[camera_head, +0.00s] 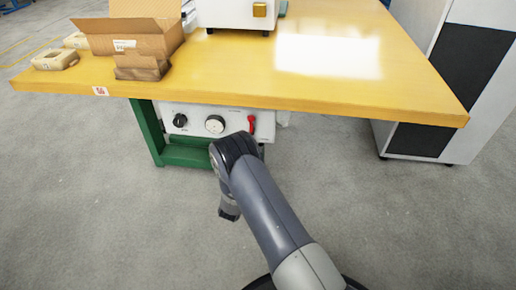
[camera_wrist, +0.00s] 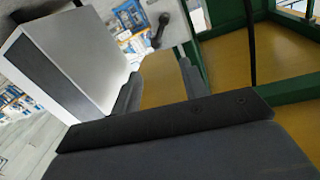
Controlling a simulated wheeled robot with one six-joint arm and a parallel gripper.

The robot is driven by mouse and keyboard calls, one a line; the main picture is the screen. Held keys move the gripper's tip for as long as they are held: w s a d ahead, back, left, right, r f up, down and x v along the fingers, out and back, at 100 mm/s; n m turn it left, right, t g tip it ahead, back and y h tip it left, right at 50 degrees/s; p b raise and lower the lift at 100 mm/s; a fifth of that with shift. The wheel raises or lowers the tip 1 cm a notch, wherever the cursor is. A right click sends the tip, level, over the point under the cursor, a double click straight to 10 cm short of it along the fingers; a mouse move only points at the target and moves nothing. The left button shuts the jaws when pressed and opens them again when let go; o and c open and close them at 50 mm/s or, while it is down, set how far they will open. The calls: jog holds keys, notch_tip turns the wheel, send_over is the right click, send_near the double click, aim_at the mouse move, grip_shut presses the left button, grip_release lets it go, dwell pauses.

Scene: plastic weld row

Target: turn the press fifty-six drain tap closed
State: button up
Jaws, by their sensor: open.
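Under the yellow bench, a white panel (camera_head: 195,113) carries a black knob (camera_head: 180,120), a round dial (camera_head: 215,124) and a red lever handle (camera_head: 251,124). The red handle hangs roughly upright at the panel's right end and looks like the drain tap. A small red and white label (camera_head: 101,91) is on the bench edge; its number is too small to read. My gripper (camera_wrist: 160,88) is open and empty in the wrist view. A black handle (camera_wrist: 160,30) on a pale surface shows beyond its fingers, apart from them. My arm covers part of the panel's lower right.
The yellow bench top (camera_head: 230,75) overhangs the panel. An open cardboard box (camera_head: 130,40) stands on its left part. A green leg frame (camera_head: 150,135) is left of the panel. A white and black cabinet (camera_head: 425,100) stands right. Grey floor (camera_head: 90,200) in front is clear.

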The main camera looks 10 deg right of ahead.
jog(key=w+d+m+b, duration=0.1)
jog(key=w+d+b, duration=0.3)
jog(key=w, duration=0.5)
jog(key=shift+d+f+h, duration=0.2)
jog(key=shift+d+h, duration=0.1)
jog(key=shift+d, duration=0.15)
jog(key=shift+c, duration=0.4)
